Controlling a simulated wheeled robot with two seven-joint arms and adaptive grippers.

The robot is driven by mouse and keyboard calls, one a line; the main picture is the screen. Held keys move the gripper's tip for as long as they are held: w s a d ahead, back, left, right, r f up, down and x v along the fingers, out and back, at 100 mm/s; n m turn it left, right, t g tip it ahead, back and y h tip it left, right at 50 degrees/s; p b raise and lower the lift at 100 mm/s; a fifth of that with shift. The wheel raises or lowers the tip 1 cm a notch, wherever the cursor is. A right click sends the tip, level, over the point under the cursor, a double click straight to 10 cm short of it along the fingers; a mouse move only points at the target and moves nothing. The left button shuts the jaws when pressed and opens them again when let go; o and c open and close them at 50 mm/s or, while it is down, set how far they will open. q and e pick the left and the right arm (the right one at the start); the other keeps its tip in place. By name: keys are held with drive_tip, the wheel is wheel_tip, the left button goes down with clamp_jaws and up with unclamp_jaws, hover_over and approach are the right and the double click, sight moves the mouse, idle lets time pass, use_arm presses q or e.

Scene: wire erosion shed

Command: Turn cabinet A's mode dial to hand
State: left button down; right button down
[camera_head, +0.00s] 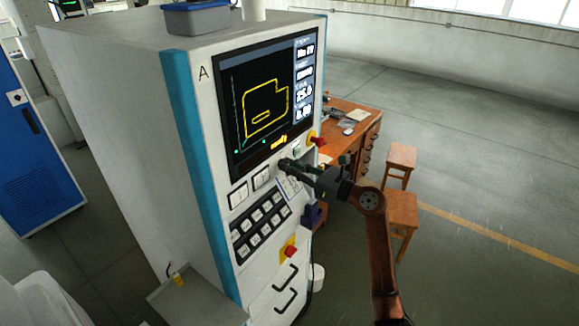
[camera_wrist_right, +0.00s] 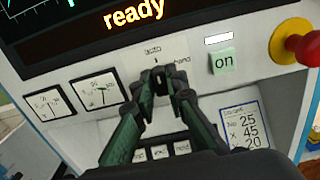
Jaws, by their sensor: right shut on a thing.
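Cabinet A (camera_head: 130,120) is a tall white cabinet with a teal edge strip and the letter A at its upper front. In the right wrist view, its mode dial (camera_wrist_right: 159,79) is a dark knob below the screen, mostly hidden by my fingers. The word "auto" is above it and "hand" to its upper right. My right gripper (camera_head: 284,165) reaches in from the right at the panel. In the right wrist view, its green-black fingertips (camera_wrist_right: 168,98) are shut on the dial. The dial's exact pointing is hard to tell. My left gripper is not in view.
Around the dial are two gauges (camera_wrist_right: 98,90), a green "on" tag (camera_wrist_right: 223,62), a red knob on yellow (camera_wrist_right: 300,47) and a label card (camera_wrist_right: 243,127). A wooden desk (camera_head: 350,125) and stools (camera_head: 401,210) stand behind my right arm. The floor to the right is clear.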

drive_tip(key=shift+d, duration=0.1)
drive_tip(key=shift+w+d+m+p, duration=0.1)
drive_tip(key=shift+w+m+p, duration=0.05)
drive_tip(key=shift+m+p, duration=6.85)
drive_tip(key=shift+f, duration=0.1)
drive_tip(key=c, duration=1.9)
unclamp_jaws()
drive_tip(key=shift+c, duration=0.2)
